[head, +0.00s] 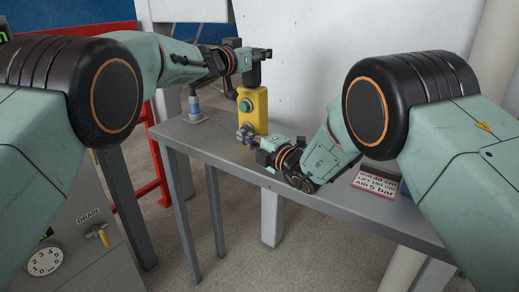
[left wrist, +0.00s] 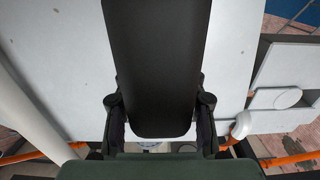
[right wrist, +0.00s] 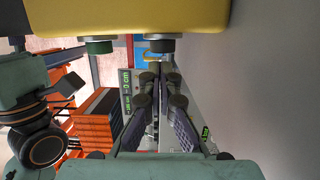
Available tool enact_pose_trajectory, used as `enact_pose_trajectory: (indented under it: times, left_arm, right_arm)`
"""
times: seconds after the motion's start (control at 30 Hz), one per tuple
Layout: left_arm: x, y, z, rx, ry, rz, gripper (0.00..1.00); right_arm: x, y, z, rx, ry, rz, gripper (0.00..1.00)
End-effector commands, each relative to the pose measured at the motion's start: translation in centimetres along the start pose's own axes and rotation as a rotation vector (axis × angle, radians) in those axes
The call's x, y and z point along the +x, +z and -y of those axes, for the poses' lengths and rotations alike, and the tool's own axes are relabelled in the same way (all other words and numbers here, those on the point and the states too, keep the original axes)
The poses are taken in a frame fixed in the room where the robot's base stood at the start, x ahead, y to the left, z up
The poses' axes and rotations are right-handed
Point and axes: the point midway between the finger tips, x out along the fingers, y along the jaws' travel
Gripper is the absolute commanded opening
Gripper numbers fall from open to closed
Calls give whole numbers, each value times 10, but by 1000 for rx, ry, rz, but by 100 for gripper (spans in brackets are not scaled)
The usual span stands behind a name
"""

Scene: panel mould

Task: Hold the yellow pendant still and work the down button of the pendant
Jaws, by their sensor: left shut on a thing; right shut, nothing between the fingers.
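The yellow pendant (head: 254,113) hangs upright above the grey table, with a round green button (head: 245,106) on its face. My left gripper (head: 257,54) is above it, shut on the pendant's black upper stem (head: 254,73); the left wrist view shows the black stem (left wrist: 158,60) between its fingers. My right gripper (head: 244,132) is shut and empty at the pendant's lower front, hiding that part in the head view. In the right wrist view the pendant (right wrist: 130,15) has a green button (right wrist: 98,46) and a dark button (right wrist: 162,45); the closed fingertips (right wrist: 155,78) appear apart from the dark one.
The grey table (head: 215,144) runs below, with a blue and white object (head: 195,108) on its left part and a printed sign (head: 378,179) at right. A pale wall panel (head: 350,40) stands behind. A red frame (head: 150,165) is at left.

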Motion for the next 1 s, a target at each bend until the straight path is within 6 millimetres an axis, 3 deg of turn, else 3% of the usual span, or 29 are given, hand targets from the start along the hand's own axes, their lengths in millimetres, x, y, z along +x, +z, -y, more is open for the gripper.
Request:
enact_pose_trajectory:
  times: [0.1, 0.7, 1.0]
  left_arm:
    - [0, 6, 0, -1, -1, 9, 0]
    - [0, 7, -1, -2, 0, 10, 0]
    - [0, 7, -1, -3, 1, 10, 0]
  right_arm:
    - [-5, -25, 0, -3, -4, -7, 0]
    - [-94, -23, 1, -1, -2, -4, 0]
    - [-106, -24, 1, -3, -2, -6, 0]
